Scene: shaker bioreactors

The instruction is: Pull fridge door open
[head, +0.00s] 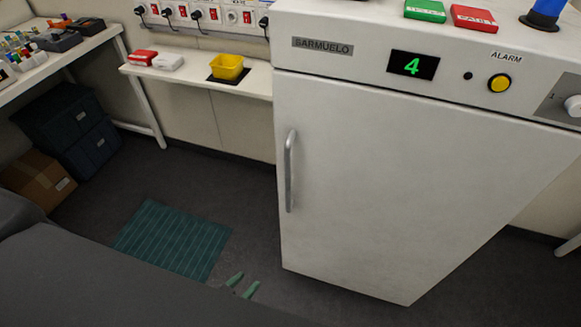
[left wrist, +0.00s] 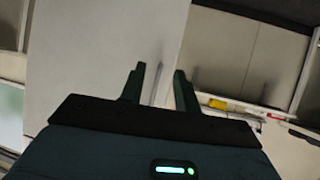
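The white fridge (head: 420,140) stands at the right of the head view, and its door (head: 380,200) looks shut. A grey vertical bar handle (head: 289,170) sits near the door's left edge. My left gripper (head: 243,284) shows as two green fingertips below and left of the handle, apart from it in the picture. In the left wrist view, the gripper (left wrist: 160,69) is open, and the handle (left wrist: 156,84) appears between its two fingers, farther off against the door (left wrist: 100,55). Nothing shows between the fingers in their grip. My right gripper is not in view.
A green mat (head: 173,239) lies on the dark floor left of the fridge. A narrow shelf (head: 190,78) with a yellow bin (head: 227,66) is on the wall behind. A cardboard box (head: 38,180) and dark crates (head: 68,128) stand at far left. The floor before the handle is clear.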

